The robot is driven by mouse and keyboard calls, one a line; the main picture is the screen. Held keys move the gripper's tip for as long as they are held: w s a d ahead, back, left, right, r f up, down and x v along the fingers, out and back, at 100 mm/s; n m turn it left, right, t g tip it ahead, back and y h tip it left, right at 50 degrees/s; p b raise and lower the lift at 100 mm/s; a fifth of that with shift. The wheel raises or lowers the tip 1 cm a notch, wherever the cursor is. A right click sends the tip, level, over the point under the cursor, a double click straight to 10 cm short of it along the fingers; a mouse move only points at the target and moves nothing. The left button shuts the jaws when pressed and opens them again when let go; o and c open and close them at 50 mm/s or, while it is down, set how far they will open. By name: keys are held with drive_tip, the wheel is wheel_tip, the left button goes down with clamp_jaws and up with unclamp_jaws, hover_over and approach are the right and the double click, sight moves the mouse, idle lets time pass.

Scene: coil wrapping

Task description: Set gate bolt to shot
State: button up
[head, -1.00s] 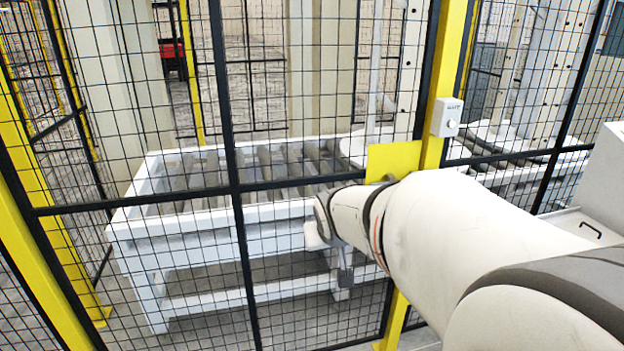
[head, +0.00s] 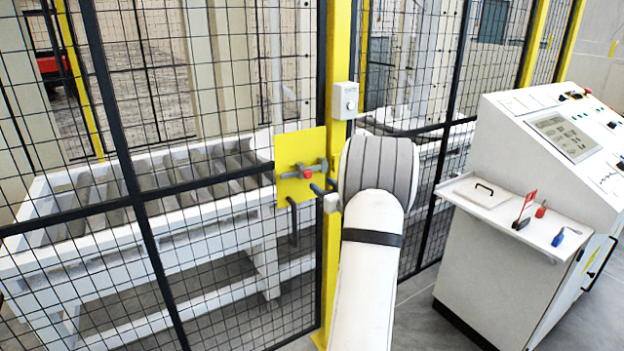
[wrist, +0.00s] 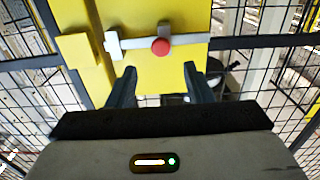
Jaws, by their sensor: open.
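The gate bolt (head: 305,170) is a grey bar lying across a yellow plate (head: 287,146) on the mesh gate, beside the yellow post. It has a red knob (head: 308,174). In the wrist view the bolt bar (wrist: 187,42) runs sideways, with the red knob (wrist: 160,46) at its middle and a pale block (wrist: 113,45) towards its left end. I cannot tell whether the bar end sits in a keeper. My gripper (wrist: 159,84) is open and empty, its fingers apart below the knob in the wrist view. In the head view my arm partly hides it.
A small grey box with a button (head: 343,100) is on the yellow post (head: 340,60) above the plate. A white control console (head: 500,260) with a shelf of small tools stands to the right. A white roller table (head: 130,230) is behind the mesh.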

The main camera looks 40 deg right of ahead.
sight(309, 175)
drive_tip(key=w, duration=0.2)
drive_tip(key=w+p, duration=0.1)
drive_tip(key=w, duration=0.4)
drive_tip(key=shift+d, duration=0.4)
drive_tip(key=shift+s, duration=0.1)
drive_tip(key=shift+c, duration=0.6)
clamp_jaws()
